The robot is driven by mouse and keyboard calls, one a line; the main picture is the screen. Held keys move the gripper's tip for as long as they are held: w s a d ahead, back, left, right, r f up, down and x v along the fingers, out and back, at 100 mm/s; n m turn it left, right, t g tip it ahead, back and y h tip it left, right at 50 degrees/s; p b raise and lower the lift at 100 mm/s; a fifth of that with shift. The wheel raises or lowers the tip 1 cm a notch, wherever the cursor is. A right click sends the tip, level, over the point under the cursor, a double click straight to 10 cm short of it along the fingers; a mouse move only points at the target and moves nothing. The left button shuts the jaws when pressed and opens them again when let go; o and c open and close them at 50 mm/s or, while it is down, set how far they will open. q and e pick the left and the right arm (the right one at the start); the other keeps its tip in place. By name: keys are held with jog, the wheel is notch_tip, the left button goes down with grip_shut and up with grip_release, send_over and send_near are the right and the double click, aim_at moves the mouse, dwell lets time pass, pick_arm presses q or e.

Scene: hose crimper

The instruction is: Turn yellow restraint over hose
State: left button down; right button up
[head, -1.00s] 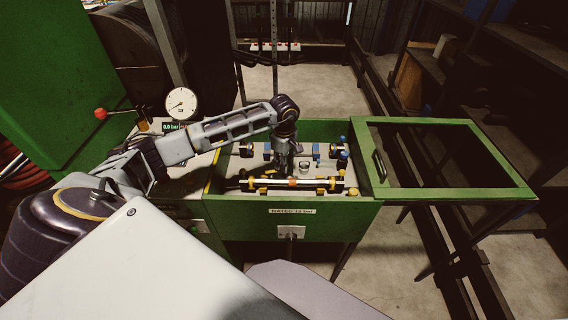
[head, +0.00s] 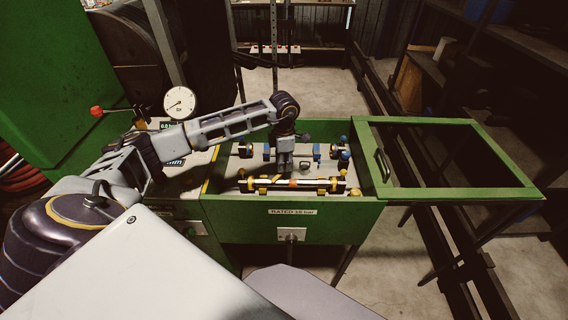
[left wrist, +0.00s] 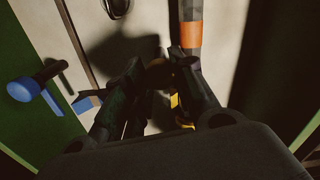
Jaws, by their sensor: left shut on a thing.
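The dark hose (head: 312,185) with an orange band lies lengthwise along the front of the green box. Yellow restraint parts (head: 262,181) show at the hose, left of the band. My left gripper (head: 284,174) reaches down from above to the hose, and its fingertips are hard to make out there. In the left wrist view its fingers (left wrist: 160,75) are shut on a yellow part (left wrist: 175,101), apparently the restraint, beside the hose. The hose's orange band (left wrist: 191,36) shows just beyond the fingers, which hide much of the restraint. My right gripper is not in view.
The green box (head: 290,222) has a framed lid (head: 455,191) open to the right. Blue-and-black fittings (head: 318,152) stand behind the hose. A blue-capped handle (left wrist: 24,89) shows in the left wrist view. A gauge (head: 180,101) stands behind my left arm.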

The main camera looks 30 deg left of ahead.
pick_arm(q)
jog(key=shift+n, duration=1.2)
jog(key=n+b, duration=0.1)
jog(key=n, duration=0.3)
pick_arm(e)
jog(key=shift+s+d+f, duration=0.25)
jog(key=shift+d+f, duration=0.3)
pick_arm(q)
jog(key=shift+n, duration=0.3)
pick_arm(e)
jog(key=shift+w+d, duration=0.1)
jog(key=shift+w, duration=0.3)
pick_arm(q)
jog(key=c, duration=1.1)
grip_release()
jog(key=shift+c, duration=0.2)
notch_tip(320, 180, up, 12)
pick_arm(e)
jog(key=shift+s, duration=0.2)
